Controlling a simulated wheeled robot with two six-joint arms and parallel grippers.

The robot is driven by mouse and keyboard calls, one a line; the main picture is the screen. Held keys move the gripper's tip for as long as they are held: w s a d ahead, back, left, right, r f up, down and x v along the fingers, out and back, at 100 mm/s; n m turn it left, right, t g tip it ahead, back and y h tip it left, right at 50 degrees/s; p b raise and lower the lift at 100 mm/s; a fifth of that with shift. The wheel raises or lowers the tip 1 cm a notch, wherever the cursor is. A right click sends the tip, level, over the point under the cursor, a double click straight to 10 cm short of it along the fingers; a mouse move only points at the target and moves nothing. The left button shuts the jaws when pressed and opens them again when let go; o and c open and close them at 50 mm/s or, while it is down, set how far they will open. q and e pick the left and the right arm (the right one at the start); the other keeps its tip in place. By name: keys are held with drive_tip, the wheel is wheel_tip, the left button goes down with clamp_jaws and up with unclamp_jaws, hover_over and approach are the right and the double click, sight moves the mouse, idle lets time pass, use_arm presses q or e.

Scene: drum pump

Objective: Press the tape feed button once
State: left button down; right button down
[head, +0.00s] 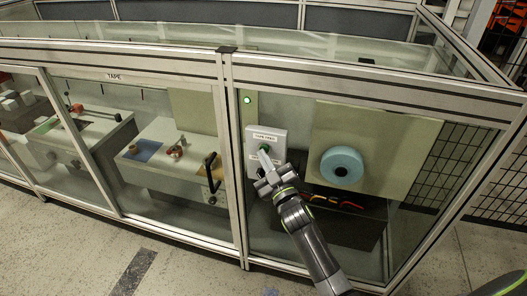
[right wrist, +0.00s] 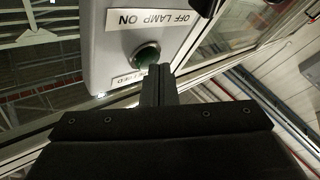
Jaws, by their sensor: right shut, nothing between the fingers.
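The tape feed button is a green round button (right wrist: 146,54) on a pale grey box (head: 280,142) labelled "TAPE FEED", mounted on the front of the glazed enclosure. In the head view the button (head: 263,148) is partly covered by my fingertips. My right gripper (head: 264,157) is shut and empty, its fingers pointing at the button from just below. In the right wrist view the closed fingertips (right wrist: 158,72) overlap the button's lower right edge. I cannot tell whether they touch it. My left gripper is not in view.
A lit green lamp (head: 247,100) sits above the box. A blue tape roll (head: 342,166) is mounted on a pale panel to the right. Aluminium frame posts (head: 233,160) and glass panes surround the machine. The floor in front (head: 80,250) is clear.

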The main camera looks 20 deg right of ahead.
idle(0.4)
drive_tip(key=shift+s+a+p, duration=0.5)
drive_tip(key=shift+s+p, duration=0.05)
drive_tip(key=shift+s, duration=0.1)
drive_tip(key=s+a+p, duration=0.1)
drive_tip(key=s, duration=0.1)
drive_tip(key=s+a+p, duration=0.2)
idle(0.4)
idle(0.6)
